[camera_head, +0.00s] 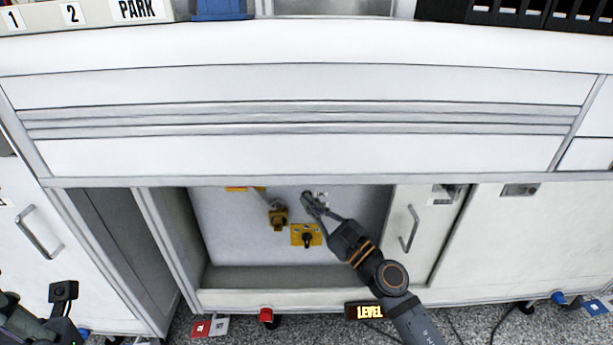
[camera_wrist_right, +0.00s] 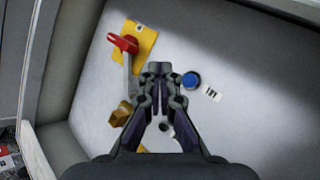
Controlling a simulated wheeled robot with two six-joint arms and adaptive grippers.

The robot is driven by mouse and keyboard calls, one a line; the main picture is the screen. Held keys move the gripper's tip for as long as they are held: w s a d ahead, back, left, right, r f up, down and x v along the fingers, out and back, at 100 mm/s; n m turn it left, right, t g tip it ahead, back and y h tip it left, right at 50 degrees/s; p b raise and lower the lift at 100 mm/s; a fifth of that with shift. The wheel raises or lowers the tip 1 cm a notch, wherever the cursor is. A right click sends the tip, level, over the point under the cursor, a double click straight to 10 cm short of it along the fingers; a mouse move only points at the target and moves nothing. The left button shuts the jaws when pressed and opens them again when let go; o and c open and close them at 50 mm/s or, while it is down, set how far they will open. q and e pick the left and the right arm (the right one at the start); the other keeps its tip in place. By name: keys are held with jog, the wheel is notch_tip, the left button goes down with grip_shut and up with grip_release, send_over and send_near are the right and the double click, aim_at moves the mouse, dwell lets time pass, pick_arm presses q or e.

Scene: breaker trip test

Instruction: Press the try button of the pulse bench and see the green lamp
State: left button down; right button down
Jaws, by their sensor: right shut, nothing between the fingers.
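The blue round button (camera_wrist_right: 191,80) is on the pale panel in the right wrist view, beside a small white label (camera_wrist_right: 212,93) that seems to read TRY. My right gripper (camera_wrist_right: 160,72) is shut and empty, its tips just left of the button in that view; I cannot tell whether they touch the panel. In the head view the right gripper (camera_head: 309,200) reaches into the open cabinet bay, and its tips hide the button area. I see no lit green lamp; a small dark round part (camera_wrist_right: 165,128) shows between the finger links. My left gripper's fingers are not seen.
A red handle (camera_wrist_right: 124,43) on a yellow plate and a yellow block (camera_wrist_right: 120,114) are left of the gripper. In the head view, a yellow plate with a black knob (camera_head: 306,236) lies below the tips. The cabinet bay's lower sill (camera_head: 260,297) and the drawer front (camera_head: 300,155) frame the opening.

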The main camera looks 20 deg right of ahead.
jog(key=w+d, duration=0.2)
jog(key=w, duration=0.4)
jog(key=shift+w+b, duration=0.3)
jog(key=shift+b, duration=0.05)
jog(key=shift+w, duration=0.1)
dwell(1.0)
jog(key=shift+w+d, duration=0.1)
jog(key=shift+w, duration=0.2)
jog(key=shift+w+d+b, duration=0.15)
jog(key=shift+w+b, duration=0.2)
jog(key=shift+w, duration=0.15)
dwell(0.6)
dwell(0.4)
jog(key=shift+s+a, duration=0.3)
jog(key=shift+s, duration=0.6)
